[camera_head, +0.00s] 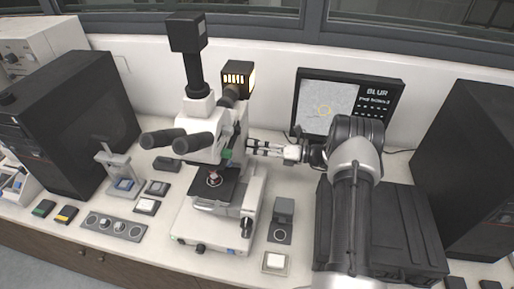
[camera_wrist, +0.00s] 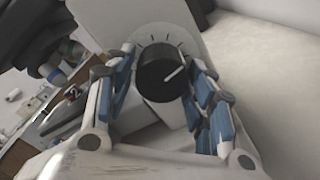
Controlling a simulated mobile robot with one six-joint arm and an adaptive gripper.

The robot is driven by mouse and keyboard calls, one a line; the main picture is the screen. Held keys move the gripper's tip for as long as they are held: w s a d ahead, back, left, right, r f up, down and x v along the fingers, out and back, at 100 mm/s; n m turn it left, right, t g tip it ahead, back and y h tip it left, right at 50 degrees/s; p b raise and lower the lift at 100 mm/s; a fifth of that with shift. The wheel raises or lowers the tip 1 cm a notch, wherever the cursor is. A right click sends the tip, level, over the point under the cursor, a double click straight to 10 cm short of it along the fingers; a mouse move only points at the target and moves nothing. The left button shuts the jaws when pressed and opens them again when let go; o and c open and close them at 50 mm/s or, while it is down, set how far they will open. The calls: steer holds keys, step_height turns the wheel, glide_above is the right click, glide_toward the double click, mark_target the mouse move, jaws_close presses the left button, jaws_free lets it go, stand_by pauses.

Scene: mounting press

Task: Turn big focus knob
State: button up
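A large black round knob (camera_wrist: 163,73) with a white pointer line sits on a pale dial plate with tick marks in the wrist view. The pointer tilts up to the right. My gripper (camera_wrist: 165,62) is open, one blue-padded finger on each side of the knob. A narrow gap shows on the left; I cannot tell whether the right finger touches. In the head view, my gripper (camera_head: 254,148) reaches leftward to the right side of the white microscope (camera_head: 225,135). The knob between its fingers is not clearly visible there. Another black knob (camera_head: 247,226) is low on the microscope.
A monitor (camera_head: 345,103) behind shows "BLUR". A small grey device (camera_head: 283,220) and a pale square block (camera_head: 275,262) stand right of the microscope base. Black cabinets (camera_head: 75,120) stand at left and right (camera_head: 470,165). A grey knob panel (camera_head: 113,227) lies front left.

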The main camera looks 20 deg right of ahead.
steer(key=shift+o, duration=0.9)
steer(key=v, duration=1.2)
steer(key=shift+r, duration=0.1)
steer(key=shift+c, duration=0.4)
